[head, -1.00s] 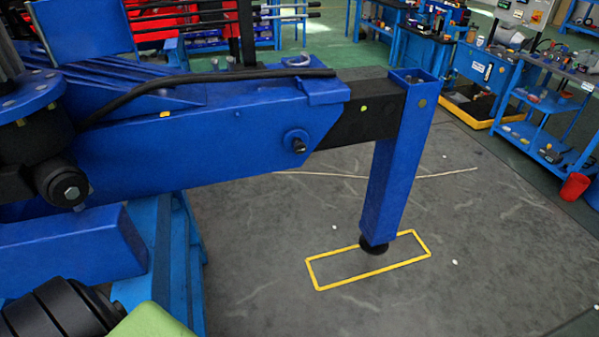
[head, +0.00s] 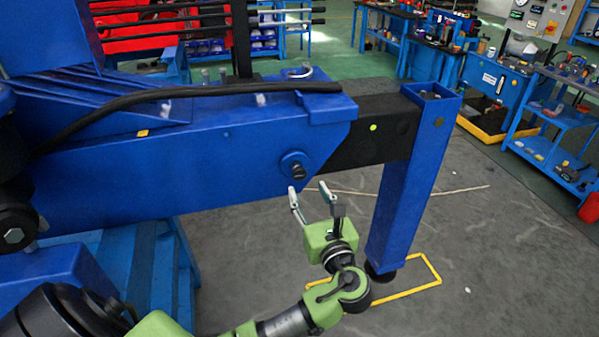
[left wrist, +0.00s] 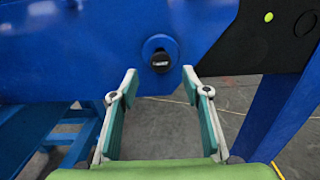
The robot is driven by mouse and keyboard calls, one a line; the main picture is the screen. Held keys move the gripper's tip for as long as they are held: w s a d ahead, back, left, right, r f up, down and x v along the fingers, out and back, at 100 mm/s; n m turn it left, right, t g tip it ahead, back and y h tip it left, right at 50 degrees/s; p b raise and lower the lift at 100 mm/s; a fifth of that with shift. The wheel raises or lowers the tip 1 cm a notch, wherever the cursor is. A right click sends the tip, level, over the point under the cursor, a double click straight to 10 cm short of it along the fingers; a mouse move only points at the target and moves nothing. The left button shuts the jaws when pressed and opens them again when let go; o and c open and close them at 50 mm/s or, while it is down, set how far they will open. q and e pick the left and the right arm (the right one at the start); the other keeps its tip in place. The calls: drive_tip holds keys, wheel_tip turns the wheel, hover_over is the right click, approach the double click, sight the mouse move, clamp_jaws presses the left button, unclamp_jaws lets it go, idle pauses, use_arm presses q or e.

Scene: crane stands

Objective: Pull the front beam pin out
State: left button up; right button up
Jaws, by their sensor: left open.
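The front beam pin (head: 298,171) shows as a dark knob in a round blue collar (head: 292,160) on the side of the blue beam (head: 190,165), close to its right end. In the left wrist view the pin (left wrist: 160,61) is ahead of the jaws, between and just above the fingertips. My left gripper (head: 314,195) is open and empty, just below and to the right of the pin, apart from it. Its two fingers also show in the left wrist view (left wrist: 159,80), spread wide. My right gripper is not in view.
A black inner beam (head: 355,130) runs from the blue beam to a blue upright leg (head: 410,190). The leg's foot is by a yellow floor outline (head: 425,285). A blue stand (head: 130,275) is under the beam. Benches and a cart (head: 560,135) are farther back.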

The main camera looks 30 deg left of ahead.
sight(300, 174)
use_arm(q)
drive_tip(key=p+x, duration=0.1)
drive_tip(key=x, duration=0.8)
drive_tip(key=shift+f, duration=0.15)
drive_tip(key=shift+d, duration=0.15)
clamp_jaws()
